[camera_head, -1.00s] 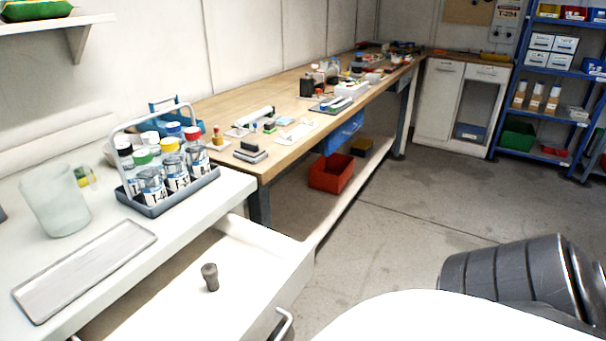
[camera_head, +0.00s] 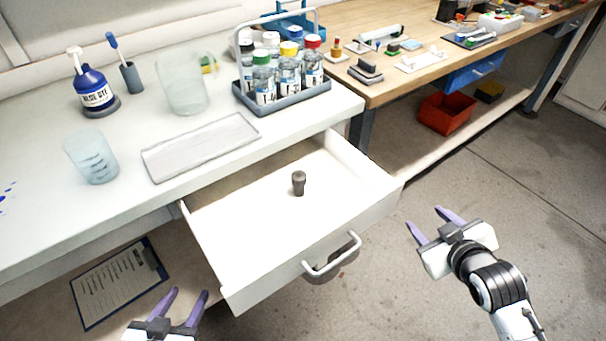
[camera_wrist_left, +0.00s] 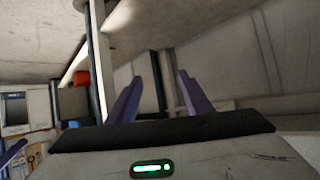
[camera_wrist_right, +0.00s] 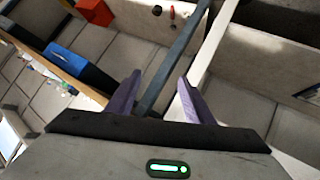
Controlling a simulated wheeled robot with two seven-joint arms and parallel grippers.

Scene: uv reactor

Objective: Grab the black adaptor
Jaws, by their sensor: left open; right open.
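The black adaptor (camera_head: 298,183) is a small dark piece, wider at the top, standing upright in the open white drawer (camera_head: 240,225) in the head view. My left gripper (camera_head: 186,298) is open and empty at the bottom of the head view, below and left of the drawer. Its purple fingers also show in the left wrist view (camera_wrist_left: 156,95). My right gripper (camera_head: 432,222) is open and empty to the right of the drawer's front, and its fingers show in the right wrist view (camera_wrist_right: 160,95). I cannot make out the adaptor in either wrist view.
The drawer handle (camera_head: 332,258) sticks out at the front. Above are a white tray (camera_head: 200,147), a bottle carrier (camera_head: 284,97), a clear jug (camera_head: 183,85), a beaker (camera_head: 91,158) and a blue bottle (camera_head: 93,92). A clipboard (camera_head: 118,283) lies below. The drawer is otherwise clear.

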